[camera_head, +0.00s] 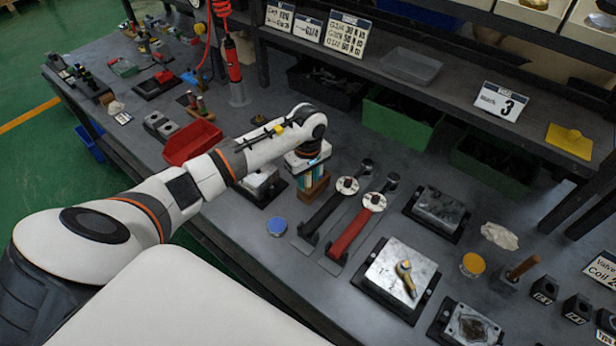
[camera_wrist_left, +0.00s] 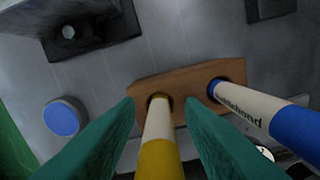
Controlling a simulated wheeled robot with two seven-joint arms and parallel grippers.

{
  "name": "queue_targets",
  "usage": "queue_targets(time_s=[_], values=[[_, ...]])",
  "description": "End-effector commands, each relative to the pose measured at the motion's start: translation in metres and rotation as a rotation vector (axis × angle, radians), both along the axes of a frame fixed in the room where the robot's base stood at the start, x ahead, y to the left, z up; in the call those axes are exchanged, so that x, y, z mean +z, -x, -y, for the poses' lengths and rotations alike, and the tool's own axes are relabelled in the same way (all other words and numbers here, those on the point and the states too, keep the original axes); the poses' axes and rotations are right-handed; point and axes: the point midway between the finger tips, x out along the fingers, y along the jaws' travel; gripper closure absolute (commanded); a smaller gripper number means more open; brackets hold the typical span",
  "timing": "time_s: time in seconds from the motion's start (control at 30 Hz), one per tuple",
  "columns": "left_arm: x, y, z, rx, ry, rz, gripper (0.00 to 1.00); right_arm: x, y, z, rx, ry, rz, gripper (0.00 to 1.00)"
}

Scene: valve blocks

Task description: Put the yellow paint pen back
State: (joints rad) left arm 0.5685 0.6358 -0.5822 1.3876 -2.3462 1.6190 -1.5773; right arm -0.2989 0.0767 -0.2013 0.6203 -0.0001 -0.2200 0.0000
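The yellow paint pen (camera_wrist_left: 158,150), with a white lower part, points down into the left hole of a wooden holder block (camera_wrist_left: 190,84); its lower end appears to be inside the hole. The block also shows in the head view (camera_head: 314,190), below my left gripper (camera_head: 310,164). In the left wrist view, the green fingers of my left gripper (camera_wrist_left: 160,103) stand on either side of the pen, with visible gaps, so it is open around the pen. A blue-and-white tube (camera_wrist_left: 252,106) stands in the block's other hole. My right gripper is not in view.
A blue round lid (camera_head: 277,226) lies in front of the block. A metal block (camera_head: 262,185) stands close on the left, with a red bin (camera_head: 192,142) beyond.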

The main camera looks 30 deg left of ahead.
Motion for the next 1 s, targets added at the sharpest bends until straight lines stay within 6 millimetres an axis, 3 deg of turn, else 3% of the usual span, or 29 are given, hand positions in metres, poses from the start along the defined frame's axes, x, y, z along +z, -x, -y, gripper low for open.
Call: queue_targets(time_s=[0.4,0.6,1.0], values=[[0.081,-0.002,-0.001,0.000,-0.001,0.006,0.65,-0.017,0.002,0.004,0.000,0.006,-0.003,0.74],[0.111,-0.001,0.000,0.001,0.000,0.003,0.65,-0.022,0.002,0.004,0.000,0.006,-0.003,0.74],[0.121,0.000,0.000,0.000,0.001,0.000,0.65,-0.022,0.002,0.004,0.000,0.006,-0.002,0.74]])
